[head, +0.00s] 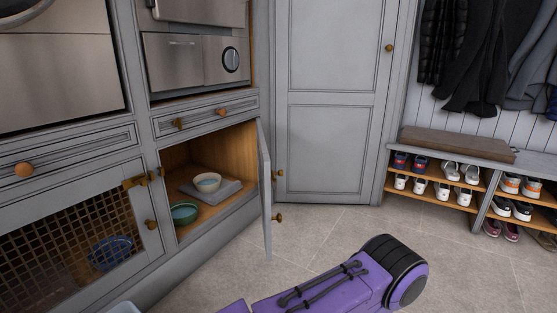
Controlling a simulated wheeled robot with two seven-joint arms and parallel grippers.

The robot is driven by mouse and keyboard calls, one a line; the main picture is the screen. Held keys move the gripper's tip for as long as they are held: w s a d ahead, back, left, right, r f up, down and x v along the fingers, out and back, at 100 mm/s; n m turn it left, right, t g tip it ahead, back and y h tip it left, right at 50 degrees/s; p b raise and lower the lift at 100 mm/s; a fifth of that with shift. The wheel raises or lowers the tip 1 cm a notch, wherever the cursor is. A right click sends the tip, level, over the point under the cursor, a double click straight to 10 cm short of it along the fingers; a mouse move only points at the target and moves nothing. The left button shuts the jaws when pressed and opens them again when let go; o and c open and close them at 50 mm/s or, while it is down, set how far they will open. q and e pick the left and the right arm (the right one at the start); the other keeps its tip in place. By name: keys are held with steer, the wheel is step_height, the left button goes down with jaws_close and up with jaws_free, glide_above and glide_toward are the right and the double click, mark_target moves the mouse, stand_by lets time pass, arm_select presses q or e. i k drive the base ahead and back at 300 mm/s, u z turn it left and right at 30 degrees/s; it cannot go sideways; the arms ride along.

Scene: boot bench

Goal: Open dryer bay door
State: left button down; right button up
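A grey cabinet door (265,190) under the built-in appliances stands swung open, seen nearly edge-on. It has brass knobs (278,217) on its right side. The wooden bay (232,150) behind it is exposed and holds a pale bowl (207,182) on a folded grey cloth (212,192), and a green bowl (184,213). To the left, a mesh-fronted door (75,235) is shut, with a blue bowl (112,252) behind the mesh. I cannot tell from the picture which door is the dryer bay's. Neither of my grippers is in view; a purple arm link of mine crosses the bottom.
A tall grey door (335,130) at the back is shut. A bench (455,145) with several pairs of shoes below and coats (485,60) above stands at the right. The tiled floor (470,270) is clear at the right. Drawers (205,115) above the bay are shut.

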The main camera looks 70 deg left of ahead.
mark_target(267, 177)
steer(key=u, duration=0.4)
steer(key=i, duration=0.85)
steer(key=u, duration=0.8)
